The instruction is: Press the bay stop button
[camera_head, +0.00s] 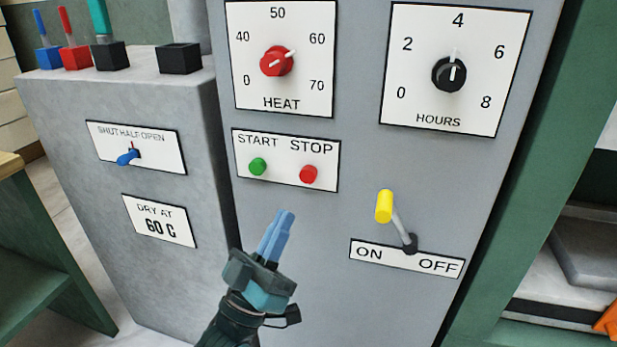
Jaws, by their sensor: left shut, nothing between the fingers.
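The red stop button (308,174) sits on a white plate (285,185) on the grey front panel, under the word STOP. The green start button (258,166) is to its left on the same plate. My left gripper (278,222) is shut and empty, with its blue fingers pointing up. In the picture its tips are below the plate, down and left of the red button, and do not cover either button. How far the tips are from the panel is hard to tell. My right gripper is not in view.
A lever with a yellow handle (384,206) sticks out right of my gripper, above an ON/OFF plate. Above are a red HEAT knob (276,61) and a black HOURS knob (449,74). A blue switch (128,157) is on the left cabinet.

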